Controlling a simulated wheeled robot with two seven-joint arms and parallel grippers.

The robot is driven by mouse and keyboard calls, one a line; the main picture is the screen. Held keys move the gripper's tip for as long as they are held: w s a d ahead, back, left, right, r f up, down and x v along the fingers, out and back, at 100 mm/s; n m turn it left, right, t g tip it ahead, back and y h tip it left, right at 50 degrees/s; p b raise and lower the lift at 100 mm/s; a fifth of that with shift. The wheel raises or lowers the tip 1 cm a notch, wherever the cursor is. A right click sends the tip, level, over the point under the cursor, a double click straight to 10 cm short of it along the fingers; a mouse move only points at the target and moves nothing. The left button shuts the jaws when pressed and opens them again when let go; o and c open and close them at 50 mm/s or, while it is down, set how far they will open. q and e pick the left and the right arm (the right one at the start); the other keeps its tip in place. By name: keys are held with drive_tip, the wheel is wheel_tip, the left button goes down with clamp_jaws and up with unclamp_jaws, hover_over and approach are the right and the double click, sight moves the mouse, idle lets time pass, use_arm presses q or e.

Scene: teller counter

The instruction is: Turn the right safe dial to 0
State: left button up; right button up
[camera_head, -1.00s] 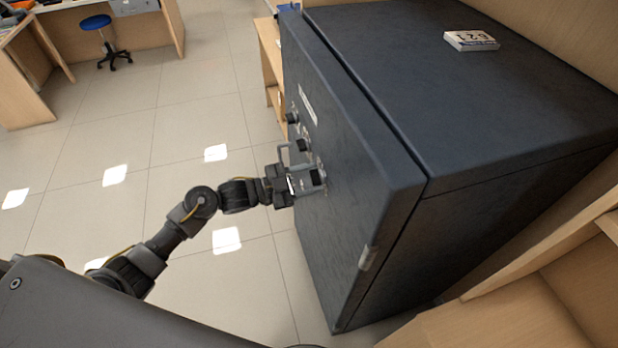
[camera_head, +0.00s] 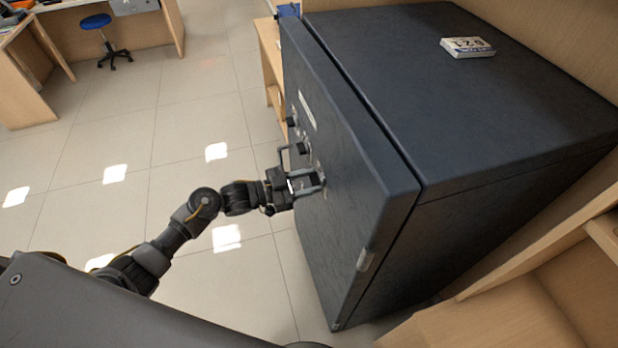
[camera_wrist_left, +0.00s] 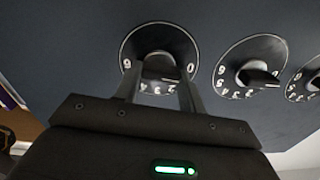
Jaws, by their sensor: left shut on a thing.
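The dark blue-grey safe (camera_head: 350,150) stands at the centre right, its front facing left. My left gripper (camera_head: 318,180) reaches the front from the left. It is shut on the knob of the nearest dial, the right safe dial, which is the leftmost dial in the left wrist view (camera_wrist_left: 158,45). There the fingers (camera_wrist_left: 160,84) straddle the dark knob and cover part of it. White numbers run around the rim, with a 0 at its right; the pointer's exact setting is hard to read. Two more dials (camera_wrist_left: 250,66) (camera_wrist_left: 306,82) show beside it. My right gripper is not in view.
Wooden shelving (camera_head: 540,285) stands at the lower right. The tiled floor left of the safe is open.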

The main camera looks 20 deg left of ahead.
use_arm(q)
drive_tip(key=shift+n+p, duration=0.4)
drive_tip(key=shift+n, duration=0.4)
drive_tip(key=o, duration=1)
drive_tip(key=shift+a, duration=0.1)
drive_tip(key=shift+b+v, duration=1.8)
drive_tip(key=shift+v, duration=3.6)
drive_tip(key=shift+w, duration=0.1)
